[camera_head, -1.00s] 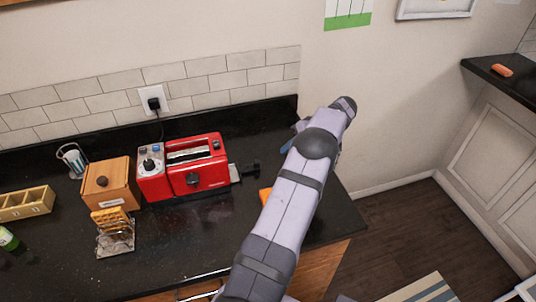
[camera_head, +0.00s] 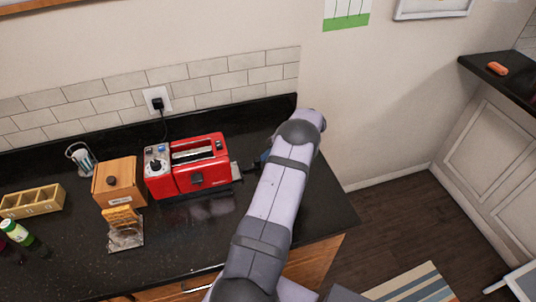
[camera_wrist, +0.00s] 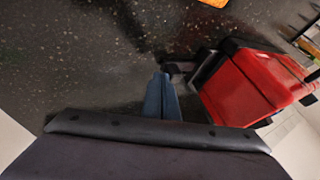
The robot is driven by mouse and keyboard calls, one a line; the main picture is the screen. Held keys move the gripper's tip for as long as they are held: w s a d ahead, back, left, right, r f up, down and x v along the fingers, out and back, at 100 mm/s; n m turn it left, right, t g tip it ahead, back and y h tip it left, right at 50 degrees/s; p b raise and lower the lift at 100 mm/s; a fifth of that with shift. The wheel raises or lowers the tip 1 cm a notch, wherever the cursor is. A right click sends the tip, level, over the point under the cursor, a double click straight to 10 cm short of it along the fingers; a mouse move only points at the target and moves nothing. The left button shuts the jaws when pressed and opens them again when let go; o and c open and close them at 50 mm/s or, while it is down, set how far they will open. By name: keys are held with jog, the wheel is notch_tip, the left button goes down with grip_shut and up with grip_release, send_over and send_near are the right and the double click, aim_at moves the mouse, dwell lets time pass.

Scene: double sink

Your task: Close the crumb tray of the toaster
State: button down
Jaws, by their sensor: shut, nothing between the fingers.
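The red toaster (camera_head: 205,177) stands upright on the dark counter, its right end facing my arm. Its crumb tray (camera_head: 236,171) shows as a short dark piece at that end, with little or no silver plate visible. My arm hides part of the area beyond it. In the wrist view the toaster (camera_wrist: 250,88) is at the right, and a black tray handle (camera_wrist: 180,67) juts from its end. My gripper (camera_wrist: 162,78) is shut and empty, its blue fingertips right beside the handle. I cannot tell whether they touch. The gripper is mostly hidden in the head view.
A wall plug (camera_head: 158,103) is behind. An orange item (camera_wrist: 213,2) lies at the wrist view's top.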

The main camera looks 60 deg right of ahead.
aim_at(258, 159)
jog(key=shift+w, duration=0.1)
jog(key=shift+w+a+b, duration=0.6)
jog(key=shift+w+a, duration=0.85)
jog(key=shift+a, duration=0.15)
jog(key=shift+s+d+f+b, duration=0.2)
jog(key=shift+s+d+b, duration=0.2)
jog(key=shift+d+b, duration=0.25)
jog(key=s+d+b, duration=0.2)
jog(key=s+b, duration=0.1)
jog(key=shift+d+r, duration=0.2)
jog(key=shift+r, duration=0.15)
jog(key=b+v, duration=0.3)
jog(key=v, duration=0.6)
jog(key=shift+r+b, duration=0.3)
jog(key=shift+a, duration=0.15)
